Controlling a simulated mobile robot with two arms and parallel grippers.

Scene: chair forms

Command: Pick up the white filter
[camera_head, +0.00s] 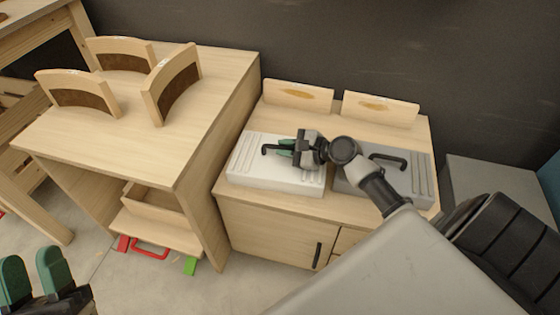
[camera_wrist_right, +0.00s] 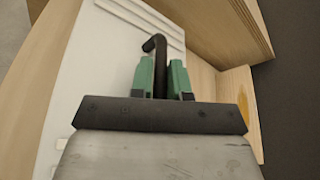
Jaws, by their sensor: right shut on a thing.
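The white filter (camera_head: 252,170) is a flat white slab with ridges and a black handle (camera_head: 268,149). It lies on the low wooden cabinet, left of a grey filter (camera_head: 412,178) with its own black handle. My right gripper (camera_head: 286,148) is over the white filter, its green fingers shut on the black handle. In the right wrist view the handle (camera_wrist_right: 155,55) passes between the green fingertips (camera_wrist_right: 163,75), above the white surface (camera_wrist_right: 112,60). My left gripper (camera_head: 36,275) is at the lower left, green fingers apart and empty, over the floor.
A taller wooden table (camera_head: 150,128) with curved wooden pieces stands left of the cabinet. An open drawer (camera_head: 155,204) is below it. Two wooden blocks (camera_head: 298,96) stand at the cabinet's back edge, near the dark wall. Red and green pieces lie on the floor.

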